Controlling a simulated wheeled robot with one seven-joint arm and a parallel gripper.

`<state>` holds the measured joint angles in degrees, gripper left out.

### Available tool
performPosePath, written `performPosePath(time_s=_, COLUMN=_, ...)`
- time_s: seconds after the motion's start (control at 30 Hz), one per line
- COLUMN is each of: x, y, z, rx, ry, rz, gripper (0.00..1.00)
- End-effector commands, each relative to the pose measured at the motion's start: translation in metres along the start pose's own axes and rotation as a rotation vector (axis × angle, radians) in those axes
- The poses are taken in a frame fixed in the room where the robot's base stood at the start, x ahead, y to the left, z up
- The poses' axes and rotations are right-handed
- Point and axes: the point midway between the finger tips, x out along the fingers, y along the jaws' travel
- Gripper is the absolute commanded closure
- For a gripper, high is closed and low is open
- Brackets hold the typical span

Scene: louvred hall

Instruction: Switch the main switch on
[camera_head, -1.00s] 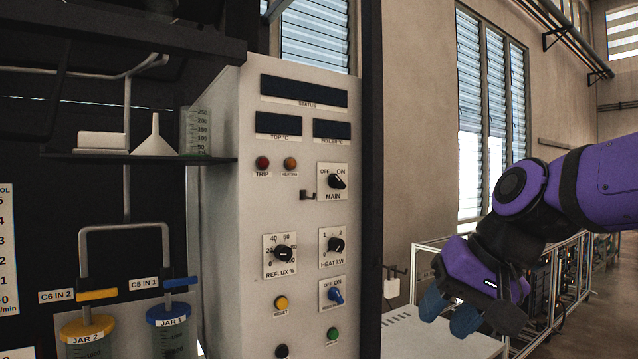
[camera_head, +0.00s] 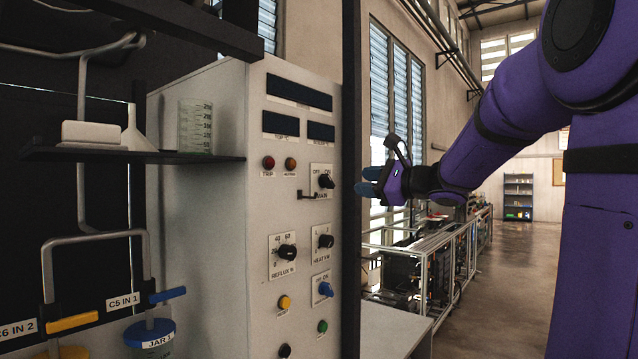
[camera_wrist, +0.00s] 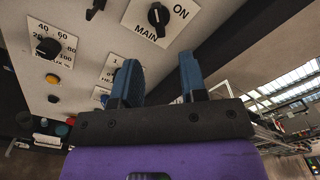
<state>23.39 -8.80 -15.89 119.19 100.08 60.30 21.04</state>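The main switch (camera_head: 326,181) is a black rotary knob on a white plate marked OFF, ON and MAIN, on the front of the pale control panel (camera_head: 200,250). Its pointer tilts toward the upper left in the head view. In the wrist view the main switch (camera_wrist: 158,15) is at the top, beyond the fingertips. A small dark bracket sits at the plate's lower left. My gripper (camera_head: 368,180) is to the right of the switch, apart from it, with blue fingers toward the panel. In the wrist view my gripper (camera_wrist: 160,75) has its two fingers apart with nothing between them.
The panel also carries a reflux knob (camera_head: 287,252), a heat knob (camera_head: 325,241), a blue switch (camera_head: 325,289) and several buttons. A dark upright post (camera_head: 351,200) stands at the panel's right edge. A shelf (camera_head: 130,156) with glassware juts out at left.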

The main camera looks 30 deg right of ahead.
Motion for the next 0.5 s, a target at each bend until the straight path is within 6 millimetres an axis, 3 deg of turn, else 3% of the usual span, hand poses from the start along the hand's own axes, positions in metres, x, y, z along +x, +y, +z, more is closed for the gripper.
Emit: performPosePath(time_s=0.5, x=0.056, y=0.002, z=0.000, rx=-0.001, ry=-0.001, rz=0.005, gripper=0.61)
